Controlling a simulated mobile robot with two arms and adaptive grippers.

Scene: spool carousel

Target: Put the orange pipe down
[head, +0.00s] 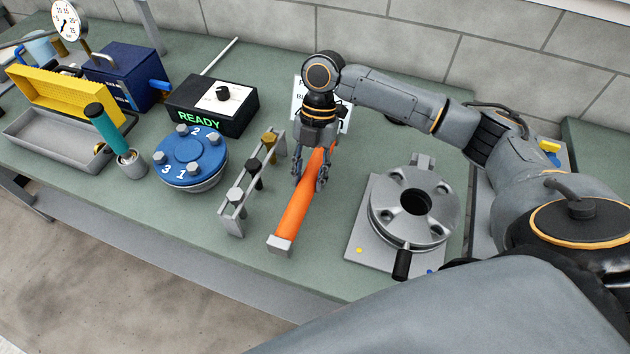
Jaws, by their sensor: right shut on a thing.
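The orange pipe (293,215) has a grey square end cap at its near end. It lies lengthwise over the green bench, its near end toward the front edge and its far end partly hidden behind my right gripper. My right gripper (309,183) points down and is shut around the pipe's middle-to-far part, one finger on each side. I cannot tell whether the pipe touches the bench top or is held just above it. My left gripper is not in view.
Left of the pipe stands a metal rack (232,213) with several bolts, close beside it. A blue bolted flange (190,160) and a black READY box (212,104) are further left. A grey flange fixture (414,208) with a black handle is on the right. Bare bench (330,245) lies between pipe and fixture.

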